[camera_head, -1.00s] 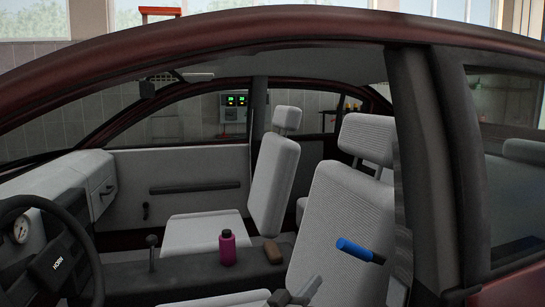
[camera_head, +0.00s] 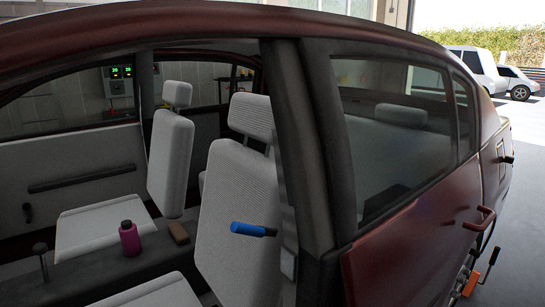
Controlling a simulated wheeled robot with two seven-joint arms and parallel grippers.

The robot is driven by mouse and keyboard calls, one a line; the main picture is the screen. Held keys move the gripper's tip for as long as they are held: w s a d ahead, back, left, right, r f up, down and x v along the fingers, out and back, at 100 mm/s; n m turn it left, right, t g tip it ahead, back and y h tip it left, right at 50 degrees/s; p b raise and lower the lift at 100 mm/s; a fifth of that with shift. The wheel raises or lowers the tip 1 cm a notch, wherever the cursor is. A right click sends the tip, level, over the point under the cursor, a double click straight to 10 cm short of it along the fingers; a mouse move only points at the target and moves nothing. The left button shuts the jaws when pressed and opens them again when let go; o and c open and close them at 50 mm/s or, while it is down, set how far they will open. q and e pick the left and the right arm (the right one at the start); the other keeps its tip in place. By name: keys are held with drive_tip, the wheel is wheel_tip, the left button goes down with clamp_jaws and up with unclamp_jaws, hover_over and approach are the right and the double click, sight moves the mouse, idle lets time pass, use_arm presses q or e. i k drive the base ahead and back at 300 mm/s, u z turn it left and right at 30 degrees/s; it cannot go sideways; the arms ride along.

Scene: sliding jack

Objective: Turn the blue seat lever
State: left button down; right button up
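The blue seat lever (camera_head: 248,229) sticks out at the side of the near front seat's backrest (camera_head: 225,245). It lies almost level, with a dark piece at its right end. Neither of my grippers shows in the head view, so nothing of mine is seen touching the lever.
The car's pillar and roof edge frame the opening. A dark red rear door (camera_head: 410,240) with a red handle (camera_head: 486,218) is at right. Open floor lies beyond it.

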sight(243, 228)
drive_tip(key=u, duration=2.45)
drive_tip(key=k, duration=1.35)
drive_tip(key=z, duration=1.75)
drive_tip(key=i, duration=0.5)
drive_tip(key=u, duration=0.05)
